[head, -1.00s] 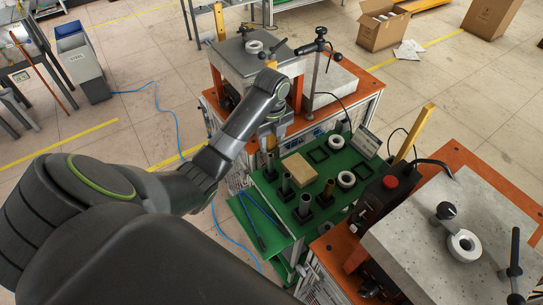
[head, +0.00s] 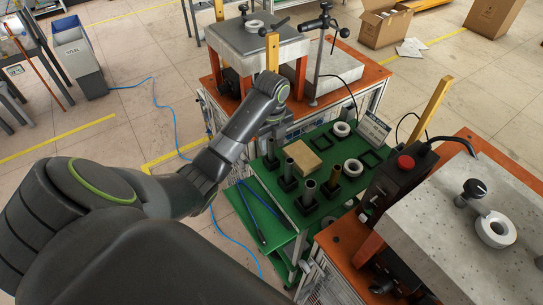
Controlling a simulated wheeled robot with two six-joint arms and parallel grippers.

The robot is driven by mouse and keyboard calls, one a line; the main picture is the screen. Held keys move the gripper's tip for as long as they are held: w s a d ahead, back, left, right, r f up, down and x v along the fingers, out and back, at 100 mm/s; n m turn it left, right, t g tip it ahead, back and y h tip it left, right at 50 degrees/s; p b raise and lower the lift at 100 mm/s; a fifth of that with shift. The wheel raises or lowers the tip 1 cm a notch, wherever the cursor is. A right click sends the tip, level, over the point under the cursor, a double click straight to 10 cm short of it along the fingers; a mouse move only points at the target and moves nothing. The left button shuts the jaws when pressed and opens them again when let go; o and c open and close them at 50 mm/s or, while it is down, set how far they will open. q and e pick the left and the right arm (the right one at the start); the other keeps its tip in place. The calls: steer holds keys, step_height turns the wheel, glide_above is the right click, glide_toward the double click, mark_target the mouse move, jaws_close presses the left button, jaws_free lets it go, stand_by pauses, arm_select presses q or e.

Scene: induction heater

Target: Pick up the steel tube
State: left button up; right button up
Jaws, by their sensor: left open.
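Two grey steel-coloured tubes stand upright in dark square holders on the green table (head: 326,213): one tube (head: 289,167) is nearer the back, the other (head: 308,189) nearer the front. A brass-coloured tube (head: 333,175) stands to their right. Another brownish tube (head: 271,152) stands at the table's back left. My left gripper (head: 267,134) points down above the table's back left corner, close to that brownish tube and apart from the grey tubes. It is open; its fingertips are small and partly hidden. My right gripper is not in view.
A tan block (head: 301,157) lies beside the tubes. Heater stations stand behind and at right, the right one with a red button (head: 405,162) and stone-grey top (head: 440,225). A yellow post (head: 429,104) rises nearby.

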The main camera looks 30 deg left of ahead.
mark_target(272, 151)
arm_select(q)
steer(key=f, duration=0.4)
steer(key=shift+w+a, duration=0.1)
steer(key=shift+a, duration=0.1)
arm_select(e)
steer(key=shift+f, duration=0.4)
arm_select(q)
steer(key=shift+c, duration=0.3)
jaws_close()
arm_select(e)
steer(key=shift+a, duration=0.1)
arm_select(q)
steer(key=shift+r, duration=0.1)
